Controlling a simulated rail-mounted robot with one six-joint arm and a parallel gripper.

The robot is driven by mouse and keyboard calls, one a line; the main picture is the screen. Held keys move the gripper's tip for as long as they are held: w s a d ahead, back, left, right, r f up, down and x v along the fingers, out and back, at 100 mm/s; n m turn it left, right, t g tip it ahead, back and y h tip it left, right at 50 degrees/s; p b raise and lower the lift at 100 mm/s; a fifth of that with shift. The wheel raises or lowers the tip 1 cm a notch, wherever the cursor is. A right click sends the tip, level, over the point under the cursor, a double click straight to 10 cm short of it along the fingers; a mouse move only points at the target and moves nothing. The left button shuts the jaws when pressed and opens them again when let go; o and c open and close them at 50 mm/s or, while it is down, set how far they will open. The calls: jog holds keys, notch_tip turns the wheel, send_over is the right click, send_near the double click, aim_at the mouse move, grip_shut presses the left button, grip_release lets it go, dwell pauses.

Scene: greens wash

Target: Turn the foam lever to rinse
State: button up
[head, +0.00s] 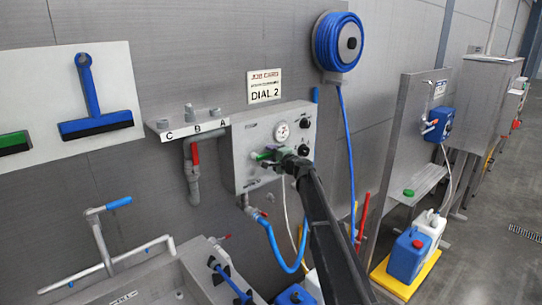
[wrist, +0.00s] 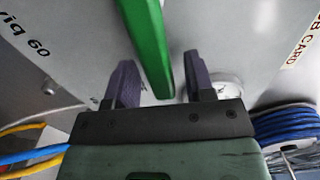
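The green foam lever (head: 263,155) is on the front of the grey wall box (head: 247,142). In the wrist view the green lever (wrist: 150,45) reaches in from the top, and its end lies between my two fingers. Gaps show on both sides of it, wider on the right. My gripper (wrist: 160,80) is open around the lever's end and not closed on it. In the head view my gripper (head: 276,154) is at the box front and hides part of the lever and what is behind it. The lever's position marks cannot be read.
A round gauge (head: 282,132) and black knobs are on the box near my gripper. A job card (head: 264,86) reading "DIAL 2" hangs above. A blue hose reel (head: 338,42) is up right, its hose hanging beside my arm. A sink (head: 150,280) stands lower left.

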jog(key=v, duration=1.1)
jog(key=s+a+f+n+g+h, duration=0.1)
jog(key=s+f+n+g, duration=0.2)
jog(key=s+f, duration=0.35)
jog(key=s+a+f+n+g+h+b, duration=0.1)
jog(key=s+f+n+g, duration=0.25)
jog(key=s, duration=0.55)
jog(key=s+a+f+n+g+h, duration=0.15)
jog(key=s+f+g, duration=0.25)
jog(key=s, duration=0.4)
jog(key=s+d+f+n+g+h, duration=0.1)
jog(key=s+d+f+h, duration=0.1)
jog(key=s, duration=0.5)
jog(key=s+d+f+n+g+h+b, duration=0.1)
jog(key=s+d+f+h, duration=0.1)
jog(key=s, duration=0.5)
jog(key=s+d+f+g+h+b, duration=0.1)
jog(key=s+d+f+g+h, duration=0.1)
jog(key=s, duration=0.6)
jog(key=shift+d+f+n+h, duration=0.2)
jog(key=shift+f+n+h, duration=0.15)
jog(key=shift+h, duration=0.3)
